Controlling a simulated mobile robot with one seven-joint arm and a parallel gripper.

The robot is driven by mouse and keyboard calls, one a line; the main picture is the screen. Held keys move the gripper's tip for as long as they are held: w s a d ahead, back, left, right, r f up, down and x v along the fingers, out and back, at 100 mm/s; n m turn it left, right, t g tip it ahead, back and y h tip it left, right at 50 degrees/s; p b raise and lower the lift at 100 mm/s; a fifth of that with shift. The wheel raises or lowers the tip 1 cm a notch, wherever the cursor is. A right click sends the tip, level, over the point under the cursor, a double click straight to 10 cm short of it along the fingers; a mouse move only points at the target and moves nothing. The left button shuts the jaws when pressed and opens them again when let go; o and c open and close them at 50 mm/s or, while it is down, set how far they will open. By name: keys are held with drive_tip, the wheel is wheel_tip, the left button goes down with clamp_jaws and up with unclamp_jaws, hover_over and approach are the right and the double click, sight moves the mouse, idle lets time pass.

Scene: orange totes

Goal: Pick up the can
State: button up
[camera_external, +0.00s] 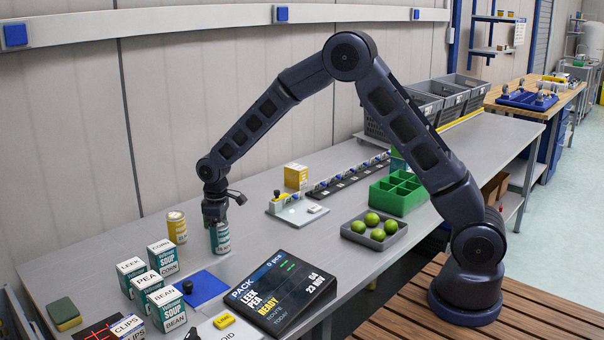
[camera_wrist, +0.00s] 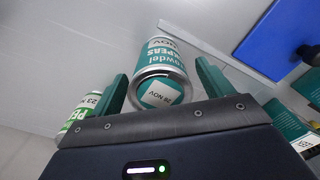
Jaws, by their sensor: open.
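A can with a teal and white label (camera_external: 220,238) stands on the grey bench under my gripper (camera_external: 215,220). In the wrist view the can (camera_wrist: 161,58) reads "PEAS" and lies between the two teal fingers of my open gripper (camera_wrist: 161,72), with its end toward the camera. I cannot tell whether either finger touches it. A second can with a green and white label (camera_wrist: 82,108) shows beside the left finger in the wrist view, partly hidden by the gripper.
Soup boxes (camera_external: 163,258) stand at front left, near a blue pad (camera_external: 205,288) and a tilted display (camera_external: 280,291). A grey tray of limes (camera_external: 374,246) and a green divided bin (camera_external: 400,198) are right.

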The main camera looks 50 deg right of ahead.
wheel_tip(320, 180, down, 2)
drive_tip(key=shift+f, duration=0.1)
drive_tip(key=c, duration=1.3)
